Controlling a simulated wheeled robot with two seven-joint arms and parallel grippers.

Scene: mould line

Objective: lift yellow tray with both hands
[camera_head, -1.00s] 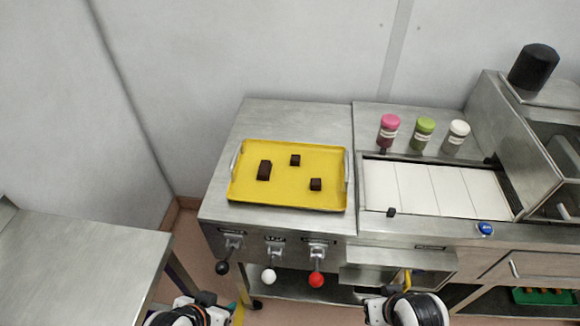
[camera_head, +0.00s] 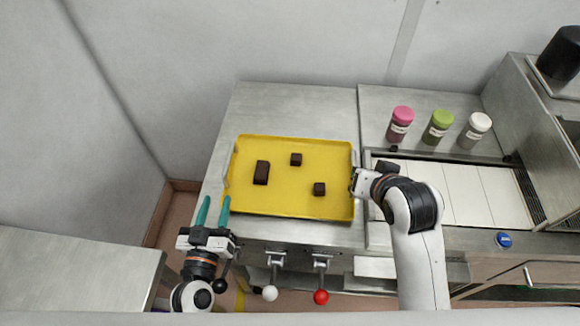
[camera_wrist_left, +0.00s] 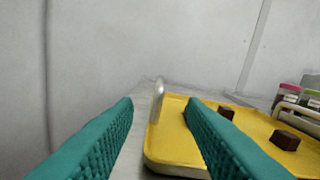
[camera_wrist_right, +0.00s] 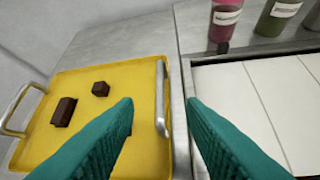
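The yellow tray (camera_head: 290,208) lies flat on the steel counter with three dark brown blocks on it: one (camera_head: 261,172) at left, one (camera_head: 296,159) at the back, one (camera_head: 319,189) at right. My left gripper (camera_head: 213,212) is open and empty, just off the tray's front left corner. In the left wrist view the tray's silver left handle (camera_wrist_left: 158,100) shows ahead between the fingers. My right gripper (camera_wrist_right: 160,105) is open at the tray's right side. In the right wrist view the right handle (camera_wrist_right: 161,100) stands between its fingers, with no grip seen.
Pink (camera_head: 400,124), green (camera_head: 438,127) and white (camera_head: 474,130) capped jars stand at the back right. White panels (camera_head: 465,190) lie right of the tray. Levers with white (camera_head: 270,293) and red (camera_head: 321,297) knobs stick out from the counter front. Another steel table (camera_head: 70,275) stands at left.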

